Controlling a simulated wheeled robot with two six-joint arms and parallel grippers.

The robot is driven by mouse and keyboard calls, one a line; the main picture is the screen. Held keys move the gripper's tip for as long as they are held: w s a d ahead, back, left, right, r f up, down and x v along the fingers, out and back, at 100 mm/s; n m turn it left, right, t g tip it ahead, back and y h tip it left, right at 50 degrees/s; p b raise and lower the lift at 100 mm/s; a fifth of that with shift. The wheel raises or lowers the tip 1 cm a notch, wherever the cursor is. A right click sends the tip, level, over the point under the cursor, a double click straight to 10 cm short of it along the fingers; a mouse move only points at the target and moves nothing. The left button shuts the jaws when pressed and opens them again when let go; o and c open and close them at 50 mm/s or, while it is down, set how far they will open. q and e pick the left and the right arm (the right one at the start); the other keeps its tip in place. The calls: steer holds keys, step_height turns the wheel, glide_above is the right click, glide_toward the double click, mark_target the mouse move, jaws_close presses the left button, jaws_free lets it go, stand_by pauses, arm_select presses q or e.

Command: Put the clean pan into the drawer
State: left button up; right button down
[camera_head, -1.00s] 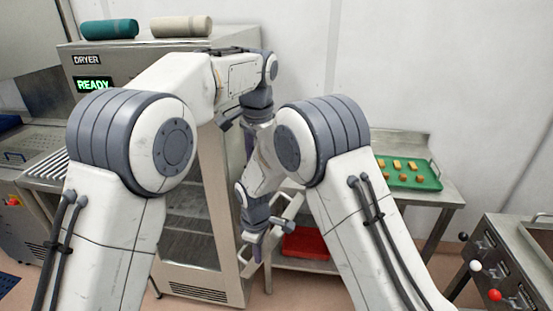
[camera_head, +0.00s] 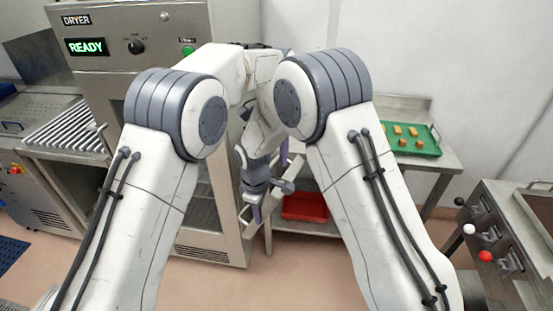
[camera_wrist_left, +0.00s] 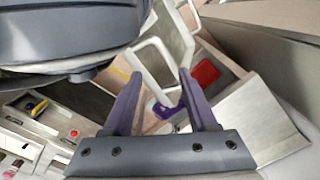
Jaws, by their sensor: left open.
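I cannot make out a clean pan or a drawer in either view. My left gripper (camera_head: 284,154) is mostly hidden behind my right arm, near the dryer's right side. In the left wrist view its purple fingers (camera_wrist_left: 160,76) are apart with nothing held between them. A pale loop-shaped frame (camera_wrist_left: 153,62) lies beyond their tips, apparently clear of them. My right gripper (camera_head: 257,208) points down in front of the dryer's right edge, beside a light bar. Its jaw state is unclear.
The dryer (camera_head: 150,20) shows READY on its green display (camera_head: 86,47). A red tray (camera_head: 305,207) sits on the lower shelf of a steel table; a green tray (camera_head: 415,148) with several tan pieces is on top. A knobbed steel unit (camera_head: 500,230) stands at right.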

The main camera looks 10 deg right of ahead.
mark_target(276, 161)
arm_select(q)
step_height(276, 161, down, 3)
steer(key=shift+r, duration=0.1)
steer(key=shift+f, duration=0.3)
arm_select(e)
steer(key=shift+w+r, duration=0.1)
steer(key=shift+w, duration=0.05)
arm_select(q)
steer(key=shift+s, duration=0.1)
jaws_close()
steer(key=shift+r, duration=0.1)
steer(key=shift+r, duration=0.25)
arm_select(e)
steer(key=shift+s+d+f, duration=0.1)
steer(key=shift+s+f, duration=0.15)
stand_by(0.3)
arm_select(q)
steer(key=shift+w, duration=0.2)
arm_select(e)
steer(key=c, duration=0.9)
jaws_free()
